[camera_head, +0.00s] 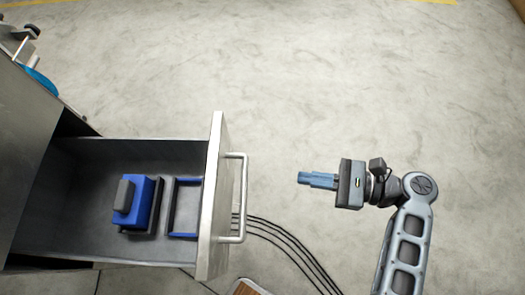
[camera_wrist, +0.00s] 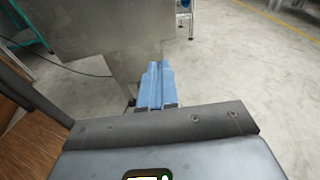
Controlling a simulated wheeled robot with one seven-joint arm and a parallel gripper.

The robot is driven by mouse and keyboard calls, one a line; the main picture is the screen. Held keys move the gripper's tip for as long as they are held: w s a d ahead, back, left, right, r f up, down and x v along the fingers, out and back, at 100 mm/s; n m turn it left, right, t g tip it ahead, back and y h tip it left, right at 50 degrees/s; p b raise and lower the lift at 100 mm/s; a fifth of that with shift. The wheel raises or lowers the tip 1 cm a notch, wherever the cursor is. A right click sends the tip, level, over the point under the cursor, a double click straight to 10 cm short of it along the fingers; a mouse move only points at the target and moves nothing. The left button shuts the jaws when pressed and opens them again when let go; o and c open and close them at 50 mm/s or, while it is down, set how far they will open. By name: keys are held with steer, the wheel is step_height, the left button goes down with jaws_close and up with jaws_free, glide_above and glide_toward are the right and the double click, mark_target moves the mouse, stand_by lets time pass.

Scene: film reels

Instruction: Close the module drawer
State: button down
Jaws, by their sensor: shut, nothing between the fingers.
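The module drawer (camera_head: 213,200) stands pulled out of a grey metal cabinet (camera_head: 28,140) at the left of the head view. Its pale front panel carries a bar handle (camera_head: 243,198) on the right side. Inside lie a blue module (camera_head: 138,203) with a grey top and an empty blue-edged frame (camera_head: 185,207). My gripper (camera_head: 303,178) is shut and empty, to the right of the handle and apart from it, pointing left toward the drawer front. In the wrist view the shut blue fingers (camera_wrist: 157,75) point at a grey metal surface (camera_wrist: 105,45).
Several black cables (camera_head: 285,240) run over the floor below the drawer front. A wooden-topped object (camera_head: 247,288) shows at the bottom edge. The concrete floor (camera_head: 350,80) is clear above and around my gripper.

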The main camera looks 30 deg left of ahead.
mark_target(245, 160)
step_height(245, 160, up, 5)
steer(key=w+a+n+g, duration=0.1)
steer(key=w+g, duration=0.1)
steer(key=g, duration=0.2)
steer(key=b+x, duration=0.1)
steer(key=x, duration=1.3)
steer(key=shift+b, duration=0.3)
